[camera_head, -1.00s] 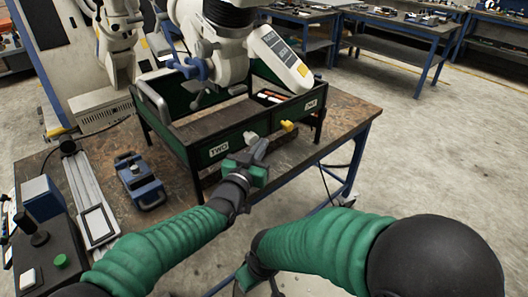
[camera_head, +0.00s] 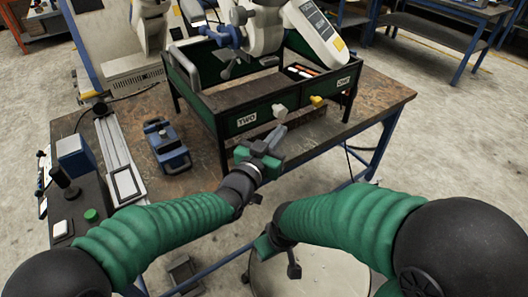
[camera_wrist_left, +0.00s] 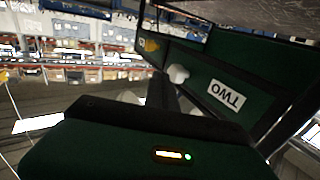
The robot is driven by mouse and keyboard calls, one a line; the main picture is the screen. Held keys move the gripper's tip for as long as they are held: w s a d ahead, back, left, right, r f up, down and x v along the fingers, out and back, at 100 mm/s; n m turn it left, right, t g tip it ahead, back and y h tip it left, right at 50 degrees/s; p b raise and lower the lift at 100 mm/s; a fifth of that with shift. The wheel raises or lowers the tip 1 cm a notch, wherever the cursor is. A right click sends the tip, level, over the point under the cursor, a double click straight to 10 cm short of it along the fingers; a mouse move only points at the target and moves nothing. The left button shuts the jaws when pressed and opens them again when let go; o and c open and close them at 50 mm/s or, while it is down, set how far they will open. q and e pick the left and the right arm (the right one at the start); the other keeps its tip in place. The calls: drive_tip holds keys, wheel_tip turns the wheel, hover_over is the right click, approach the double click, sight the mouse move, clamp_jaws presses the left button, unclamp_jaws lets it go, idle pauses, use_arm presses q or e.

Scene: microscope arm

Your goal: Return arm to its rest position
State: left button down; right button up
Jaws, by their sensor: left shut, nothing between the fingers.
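A white jointed arm (camera_head: 266,32) with a dark labelled head (camera_head: 318,36) stands over a green-panelled frame (camera_head: 222,99) on the workbench. The frame's front carries a white knob (camera_head: 279,111) by the label TWO and a yellow knob (camera_head: 316,101) by the label ONE. My left gripper (camera_head: 275,138) is shut and empty in front of the frame, just below the white knob. In the left wrist view, the dark fingers (camera_wrist_left: 163,90) point towards the white knob (camera_wrist_left: 178,74). My right gripper (camera_head: 289,262) is low, off the bench; its jaws are unclear.
The bench (camera_head: 382,100) has bare room to the right. A blue clamp-like device (camera_head: 167,147), a metal rail (camera_head: 119,155) and a control box with a green button (camera_head: 91,215) lie to the left. A round pale stool-like top (camera_head: 320,275) stands below.

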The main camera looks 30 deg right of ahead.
use_arm(q)
drive_tip(key=v, duration=1)
drive_tip(key=w+a+f+n+y, duration=0.2)
drive_tip(key=w+a+f+y, duration=0.25)
drive_tip(key=a+f, duration=0.35)
drive_tip(key=s+a+f+n+g+y, duration=0.1)
drive_tip(key=s+a+f+n+y, duration=0.15)
drive_tip(key=a, duration=0.55)
drive_tip(key=s+a+f+n+g+y, duration=0.1)
drive_tip(key=a+f+y, duration=0.25)
drive_tip(key=a, duration=0.45)
drive_tip(key=s+a+f+n+g+y, duration=0.1)
drive_tip(key=s+a+f+n+y, duration=0.2)
drive_tip(key=a, duration=0.5)
drive_tip(key=s+a+f+n+g+y+p, duration=0.2)
drive_tip(key=s+a+f+n+g, duration=0.15)
drive_tip(key=s+a, duration=0.7)
wheel_tip(320, 180, up, 12)
drive_tip(key=p, duration=1.1)
drive_tip(key=shift+d+m+g, duration=0.25)
drive_tip(key=shift+m+g, duration=0.15)
drive_tip(key=shift+g, duration=0.05)
drive_tip(key=shift+w+f+h, duration=0.1)
drive_tip(key=shift+h, duration=0.15)
